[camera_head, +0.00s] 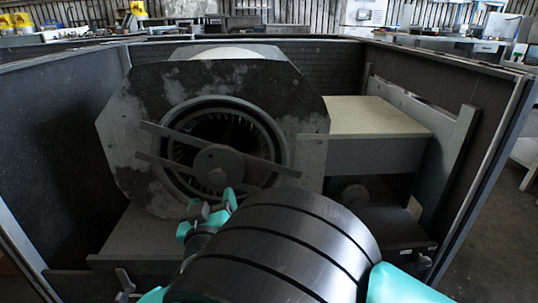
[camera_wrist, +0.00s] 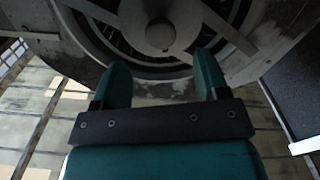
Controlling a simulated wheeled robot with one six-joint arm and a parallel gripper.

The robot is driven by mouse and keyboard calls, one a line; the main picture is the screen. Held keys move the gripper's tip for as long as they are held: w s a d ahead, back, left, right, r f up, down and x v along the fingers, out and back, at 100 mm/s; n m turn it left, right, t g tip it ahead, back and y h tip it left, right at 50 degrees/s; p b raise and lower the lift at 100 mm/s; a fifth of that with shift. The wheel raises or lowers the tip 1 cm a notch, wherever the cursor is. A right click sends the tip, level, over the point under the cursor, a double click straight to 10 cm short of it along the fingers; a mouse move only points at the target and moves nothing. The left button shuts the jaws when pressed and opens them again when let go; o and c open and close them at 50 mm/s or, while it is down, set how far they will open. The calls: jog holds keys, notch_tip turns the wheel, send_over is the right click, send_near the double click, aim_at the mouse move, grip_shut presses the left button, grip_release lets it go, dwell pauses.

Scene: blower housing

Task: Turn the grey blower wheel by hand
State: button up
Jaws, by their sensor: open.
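The grey blower wheel (camera_head: 235,133) sits inside the round opening of a worn grey octagonal housing (camera_head: 300,100). Its dark vanes show behind two slanted flat bars (camera_head: 160,164) that carry a round hub (camera_head: 219,167). In the wrist view the hub (camera_wrist: 160,35) and the lower part of the wheel's ring are at the top. My gripper (camera_wrist: 158,75) has green fingers spread apart with nothing between them. In the head view my gripper (camera_head: 212,204) is just below the hub, in front of the housing; whether it touches anything cannot be told.
Dark panels of a box-like enclosure (camera_head: 60,140) stand at left, back and right. A pale-topped block (camera_head: 370,115) is right of the housing. A dark motor-like part (camera_head: 355,195) sits below it. A lower ledge (camera_head: 140,235) lies in front at left.

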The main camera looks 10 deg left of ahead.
aim_at(217, 181)
jog(key=b+x, duration=0.1)
jog(key=x, duration=0.7)
jog(key=shift+w, duration=0.3)
jog(key=c, duration=1.2)
jog(key=shift+f+m+b, duration=0.25)
jog(key=shift+m+b, duration=0.25)
jog(key=shift+b, duration=0.5)
jog(key=shift+c, duration=0.2)
jog(key=m+b, duration=0.2)
jog(key=b, duration=0.1)
jog(key=shift+f, duration=0.1)
jog(key=shift+a+m+b, duration=0.1)
jog(key=shift+m+b, duration=0.7)
jog(key=shift+b, duration=0.1)
jog(key=shift+r+m, duration=0.3)
